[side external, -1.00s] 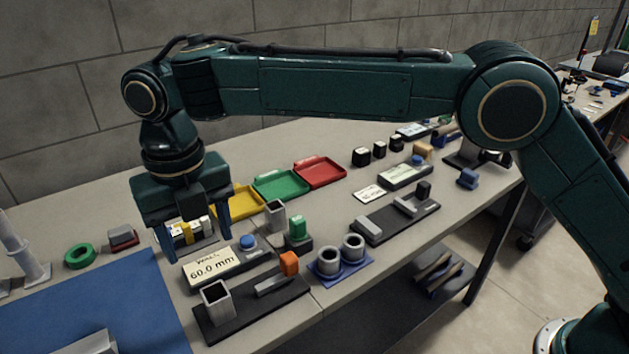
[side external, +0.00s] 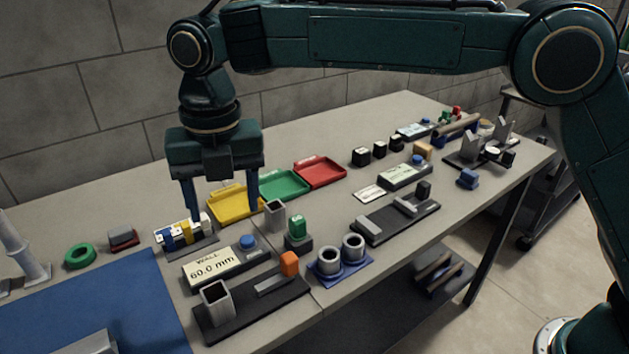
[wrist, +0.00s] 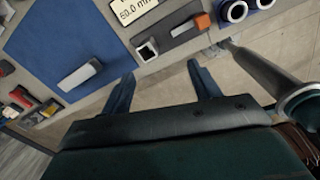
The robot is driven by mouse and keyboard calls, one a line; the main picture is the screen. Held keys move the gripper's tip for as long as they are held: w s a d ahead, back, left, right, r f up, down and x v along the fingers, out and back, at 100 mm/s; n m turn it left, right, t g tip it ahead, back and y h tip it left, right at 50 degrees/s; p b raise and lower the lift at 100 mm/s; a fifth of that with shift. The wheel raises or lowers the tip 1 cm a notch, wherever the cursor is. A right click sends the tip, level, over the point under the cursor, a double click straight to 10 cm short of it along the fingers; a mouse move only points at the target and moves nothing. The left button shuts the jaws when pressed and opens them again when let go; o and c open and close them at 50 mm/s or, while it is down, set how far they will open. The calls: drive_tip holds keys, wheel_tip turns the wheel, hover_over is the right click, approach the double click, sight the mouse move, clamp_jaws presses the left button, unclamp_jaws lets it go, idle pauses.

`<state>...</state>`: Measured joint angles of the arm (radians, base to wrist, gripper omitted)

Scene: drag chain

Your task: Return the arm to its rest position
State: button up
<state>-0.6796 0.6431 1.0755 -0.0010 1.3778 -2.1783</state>
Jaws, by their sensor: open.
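My gripper (side external: 222,207) hangs fingers-down from the wrist, its two blue fingers spread apart with nothing between them. In the side view it appears over the bench, in front of the yellow tray (side external: 234,200) and beside a stand of blue, yellow and white blocks (side external: 182,234). I cannot tell its exact height, but no finger clearly touches anything. In the wrist view the spread fingers (wrist: 160,73) show empty, with the bench edge and floor beyond.
The bench holds green (side external: 283,184) and red (side external: 320,171) trays, a 60.0 mm gauge (side external: 222,262), an open square tube (side external: 216,297), two grey rings (side external: 328,262) on a blue base, and a blue mat (side external: 110,300). The bench's back strip is clear.

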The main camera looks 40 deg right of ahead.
drive_tip(key=s+d+r+m+t, duration=0.1)
drive_tip(key=s+d+r+m, duration=0.2)
drive_tip(key=d+m, duration=0.3)
drive_tip(key=s+d+r+m+t, duration=0.1)
drive_tip(key=s+d+r+m, duration=0.2)
drive_tip(key=d, duration=0.6)
drive_tip(key=s+d+r+m, duration=0.2)
drive_tip(key=d+r+m, duration=0.1)
drive_tip(key=d+m, duration=0.35)
drive_tip(key=s+d+f+m+t, duration=0.1)
drive_tip(key=s+d+f+m, duration=0.2)
drive_tip(key=s+d+m, duration=0.4)
drive_tip(key=s+d+f+m+t, duration=0.2)
drive_tip(key=s+d+f+m, duration=0.1)
drive_tip(key=s+d+m, duration=0.4)
drive_tip(key=shift+s+f+m, duration=0.2)
drive_tip(key=shift+s+m, duration=1.45)
drive_tip(key=shift+s, duration=0.4)
